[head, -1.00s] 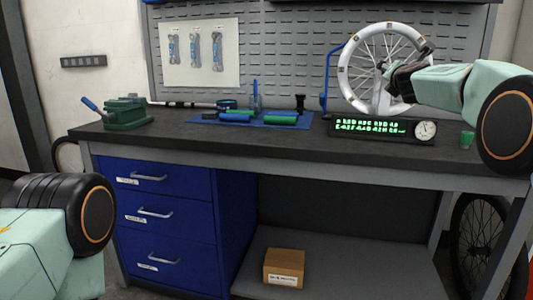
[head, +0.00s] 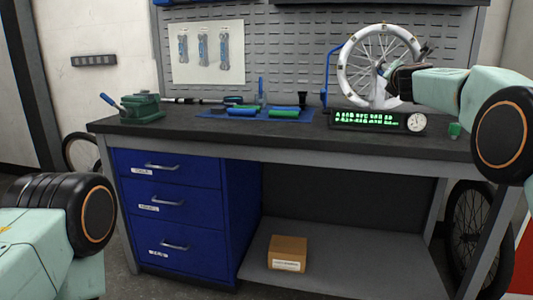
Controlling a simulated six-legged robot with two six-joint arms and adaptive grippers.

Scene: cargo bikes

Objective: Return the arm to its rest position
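My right arm (head: 455,90) reaches in from the right edge, above the bench. Its dark gripper (head: 392,80) points left and overlaps the lower right of the white-rimmed wheel (head: 348,76) in the picture. I cannot tell whether it touches the wheel, and its fingers are too small and dark to read. My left arm (head: 40,215) shows only as a pale link and a dark joint at the lower left. The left gripper is out of view.
The dark bench top (head: 260,140) carries a green vise (head: 140,107), a blue mat (head: 215,116) with tools, a green-lit display (head: 370,119) and a green cup (head: 455,131). Blue drawers (head: 175,215) are shut. A cardboard box (head: 287,253) sits on the lower shelf.

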